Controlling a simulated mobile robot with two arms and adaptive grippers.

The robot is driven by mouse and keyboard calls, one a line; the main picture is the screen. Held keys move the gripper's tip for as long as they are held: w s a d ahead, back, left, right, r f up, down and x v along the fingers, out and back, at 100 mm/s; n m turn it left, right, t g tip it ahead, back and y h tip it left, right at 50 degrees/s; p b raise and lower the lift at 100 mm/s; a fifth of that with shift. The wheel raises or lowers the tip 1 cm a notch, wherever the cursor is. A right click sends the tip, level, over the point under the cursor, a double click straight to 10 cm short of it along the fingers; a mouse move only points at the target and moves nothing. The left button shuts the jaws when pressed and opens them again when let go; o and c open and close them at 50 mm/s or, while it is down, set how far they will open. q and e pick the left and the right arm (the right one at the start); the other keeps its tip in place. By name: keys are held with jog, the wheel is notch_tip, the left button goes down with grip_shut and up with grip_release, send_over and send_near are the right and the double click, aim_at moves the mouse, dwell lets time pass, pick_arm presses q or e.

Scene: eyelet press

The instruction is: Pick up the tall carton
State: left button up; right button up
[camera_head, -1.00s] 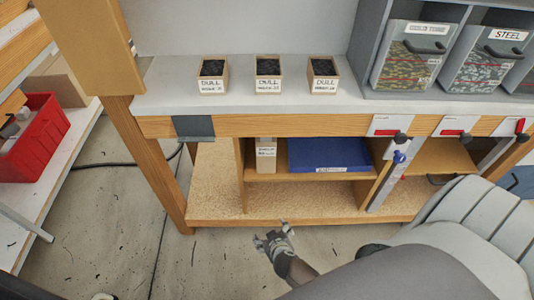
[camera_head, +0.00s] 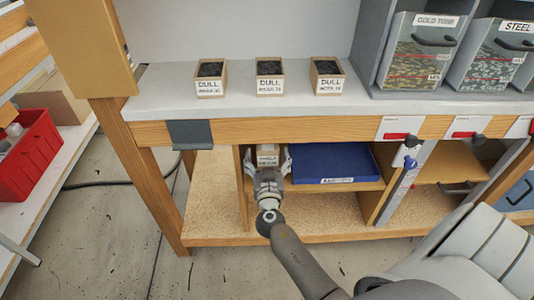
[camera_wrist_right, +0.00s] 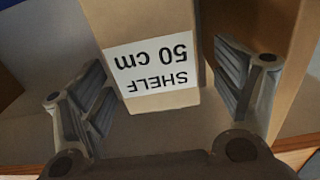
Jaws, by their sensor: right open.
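The tall carton (camera_head: 267,150) stands on the shelf under the workbench, at the left end of its compartment. In the right wrist view the carton (camera_wrist_right: 145,30) is tan with a white label reading "SHELF 50 cm", upside down in that picture. My right gripper (camera_head: 267,162) is open in front of it, with one finger on either side. In the wrist view the fingers (camera_wrist_right: 165,95) stand apart to the left and right of the carton, with a gap visible at the left. The carton's lower part is hidden by the gripper in the head view. My left gripper is not in view.
A blue tray (camera_head: 335,160) lies right of the carton on the same shelf. A wooden upright (camera_head: 242,185) is close on the carton's left. The benchtop (camera_head: 180,85) above holds several labelled boxes and bins. A red crate (camera_head: 28,155) is at far left.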

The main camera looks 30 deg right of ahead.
jog(key=shift+p+x, duration=0.4)
jog(key=shift+x, duration=2.35)
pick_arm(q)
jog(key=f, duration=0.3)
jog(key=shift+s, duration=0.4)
pick_arm(e)
jog(key=shift+s+d+f, duration=0.1)
jog(key=shift+f, duration=0.1)
jog(key=shift+c, duration=0.3)
jog(key=c, duration=1.2)
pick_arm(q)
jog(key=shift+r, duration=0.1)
pick_arm(e)
jog(key=shift+c, duration=1.2)
jog(key=shift+r, duration=0.2)
